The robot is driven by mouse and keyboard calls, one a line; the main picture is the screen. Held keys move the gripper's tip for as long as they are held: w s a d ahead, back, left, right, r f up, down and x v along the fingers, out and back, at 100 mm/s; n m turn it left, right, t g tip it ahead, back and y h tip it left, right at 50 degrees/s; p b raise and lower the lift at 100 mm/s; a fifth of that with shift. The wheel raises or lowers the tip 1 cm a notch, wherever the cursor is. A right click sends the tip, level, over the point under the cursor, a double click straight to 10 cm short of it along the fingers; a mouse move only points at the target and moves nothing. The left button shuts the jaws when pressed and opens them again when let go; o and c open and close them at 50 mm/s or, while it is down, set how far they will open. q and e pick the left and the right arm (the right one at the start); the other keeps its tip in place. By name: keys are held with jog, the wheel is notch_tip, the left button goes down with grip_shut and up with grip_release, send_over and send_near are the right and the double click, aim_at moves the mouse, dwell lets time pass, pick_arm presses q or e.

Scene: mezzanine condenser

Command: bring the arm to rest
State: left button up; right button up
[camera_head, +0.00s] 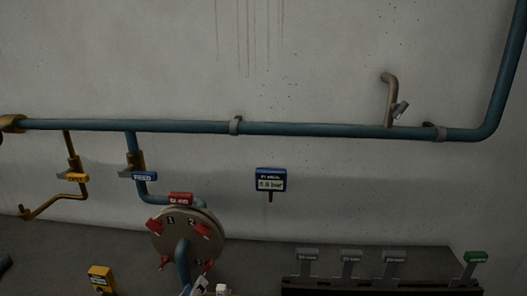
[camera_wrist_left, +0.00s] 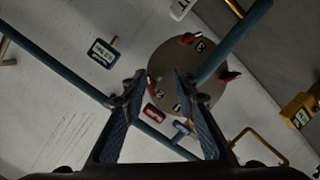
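My left gripper shows in the left wrist view (camera_wrist_left: 157,88). Its two dark fingers are apart, with nothing held between them. Behind the gap is a round flanged cover (camera_wrist_left: 168,62) with red clamps. In the head view, only a small dark shape shows at the lower left edge, and I cannot tell its finger state there. The round cover (camera_head: 172,238) stands at the lower middle of the head view, with numbers on its face and a red tag (camera_head: 181,199) above it. My right gripper is in neither view.
A blue pipe (camera_head: 310,130) runs along the wall. A blue digital gauge (camera_head: 271,180) hangs below it. Yellow valve piping (camera_head: 60,197) is at left, a yellow box (camera_head: 101,278) at lower left.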

pick_arm(q)
jog(key=s+a+f+m+g+y, duration=0.1)
jog(key=s+f+m+g, duration=0.45)
jog(key=s+f, duration=0.55)
jog(key=s+a+f+m+g, duration=0.1)
jog(key=s+f+m+g, duration=0.45)
jog(key=s, duration=0.85)
notch_tip(320, 180, down, 31)
jog(key=s+n+g+b, duration=0.1)
jog(key=s+g+b, duration=0.2)
jog(key=s+a+f+b, duration=0.2)
jog(key=s+f+b, duration=0.1)
jog(key=s+f, duration=1.3)
jog(key=shift+s+a+f+g+y, duration=0.2)
jog(key=shift+a+f+g+y, duration=0.15)
jog(key=shift+f, duration=0.3)
